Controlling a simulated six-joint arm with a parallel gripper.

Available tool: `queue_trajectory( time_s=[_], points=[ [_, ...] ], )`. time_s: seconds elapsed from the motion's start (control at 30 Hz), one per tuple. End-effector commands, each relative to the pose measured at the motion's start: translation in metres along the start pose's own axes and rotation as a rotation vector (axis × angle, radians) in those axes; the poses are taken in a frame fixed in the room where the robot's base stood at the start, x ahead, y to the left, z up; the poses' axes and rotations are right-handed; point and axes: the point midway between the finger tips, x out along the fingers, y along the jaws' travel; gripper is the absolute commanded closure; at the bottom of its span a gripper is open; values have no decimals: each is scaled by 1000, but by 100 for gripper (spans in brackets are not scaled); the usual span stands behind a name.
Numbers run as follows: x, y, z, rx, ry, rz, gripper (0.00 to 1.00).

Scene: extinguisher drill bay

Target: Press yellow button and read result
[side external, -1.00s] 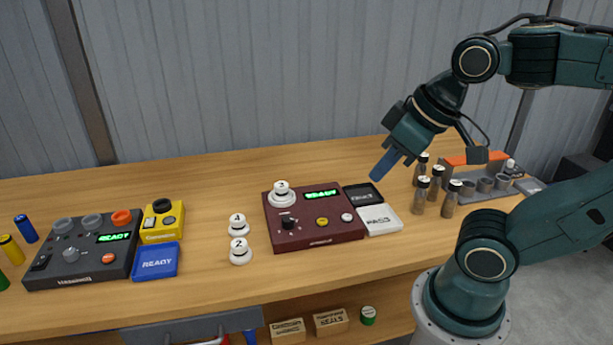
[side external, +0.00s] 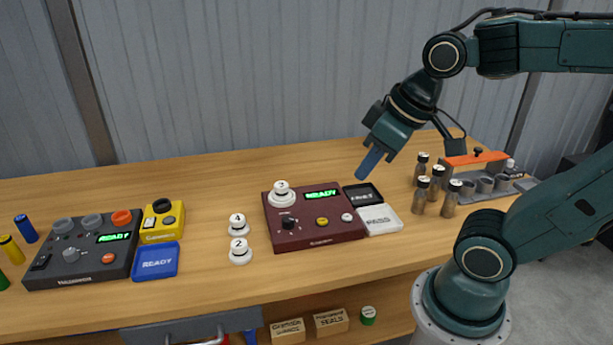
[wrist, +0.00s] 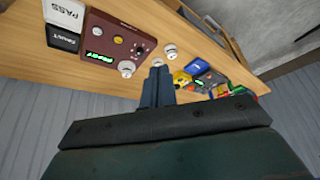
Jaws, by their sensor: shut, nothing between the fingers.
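The maroon test box (side external: 316,232) sits mid-table with a yellow button (side external: 322,221) on its top, between a black knob (side external: 289,223) and a white button (side external: 347,217). Its green display (side external: 321,194) reads READY. A white numbered disc piece (side external: 282,193) stands on the box's back left corner. My gripper (side external: 367,166) is shut and empty, its blue fingers in the air above and behind the box's right side, apart from the button. In the wrist view the box (wrist: 117,39) and yellow button (wrist: 117,39) lie beyond the fingers (wrist: 157,75).
A white PASS tray (side external: 380,220) and a black tray (side external: 362,194) adjoin the box's right. White pieces 4 (side external: 238,225) and 2 (side external: 240,251) stand left. A dark READY box (side external: 83,250) is further left. Several brown bottles (side external: 436,182) stand right.

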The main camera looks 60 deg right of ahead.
Motion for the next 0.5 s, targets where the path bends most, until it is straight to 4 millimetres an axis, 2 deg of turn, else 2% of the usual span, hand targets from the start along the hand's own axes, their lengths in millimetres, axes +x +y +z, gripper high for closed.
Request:
queue_trajectory(
  time_s=[0.5],
  points=[
    [50,23,-41,-54,-89,-105,100]
  ],
)
